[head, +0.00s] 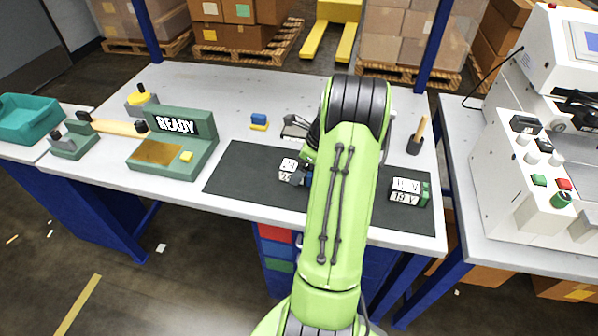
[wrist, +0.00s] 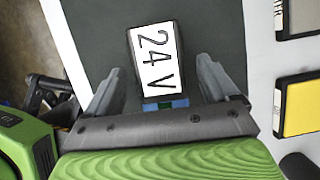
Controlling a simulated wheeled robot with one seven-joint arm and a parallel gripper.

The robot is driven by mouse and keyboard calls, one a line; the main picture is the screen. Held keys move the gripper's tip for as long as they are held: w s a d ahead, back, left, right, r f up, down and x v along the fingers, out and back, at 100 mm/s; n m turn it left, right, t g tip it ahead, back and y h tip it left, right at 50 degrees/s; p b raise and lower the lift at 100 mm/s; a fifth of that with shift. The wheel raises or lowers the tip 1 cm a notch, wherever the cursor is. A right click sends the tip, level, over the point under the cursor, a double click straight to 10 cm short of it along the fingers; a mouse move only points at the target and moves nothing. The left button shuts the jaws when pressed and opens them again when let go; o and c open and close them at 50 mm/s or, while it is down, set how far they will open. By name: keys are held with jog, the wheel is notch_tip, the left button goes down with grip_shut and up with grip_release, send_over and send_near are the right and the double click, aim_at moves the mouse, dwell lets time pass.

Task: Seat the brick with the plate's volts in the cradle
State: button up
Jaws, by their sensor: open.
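A brick with a white top reading "24 V" (wrist: 155,58) lies on the dark mat (head: 235,172). It has a blue end and also shows in the head view (head: 288,168), partly hidden by my arm. My gripper (wrist: 160,82) is open, its fingers on either side of the brick's blue end, with visible gaps. Another brick, its label reading "19 V" (head: 404,198) and its end green, sits at the mat's right. I see no plate whose volts I can read. I cannot tell for certain which fixture is the cradle.
A green stand with a READY display (head: 176,125), a copper pad and a yellow button is at left. Small blue and yellow blocks (head: 259,121) lie behind the mat. A wooden-handled tool (head: 417,137) stands at right. A white machine (head: 520,140) occupies the right table.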

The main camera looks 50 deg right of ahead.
jog(key=c, duration=1.4)
jog(key=shift+b, duration=0.3)
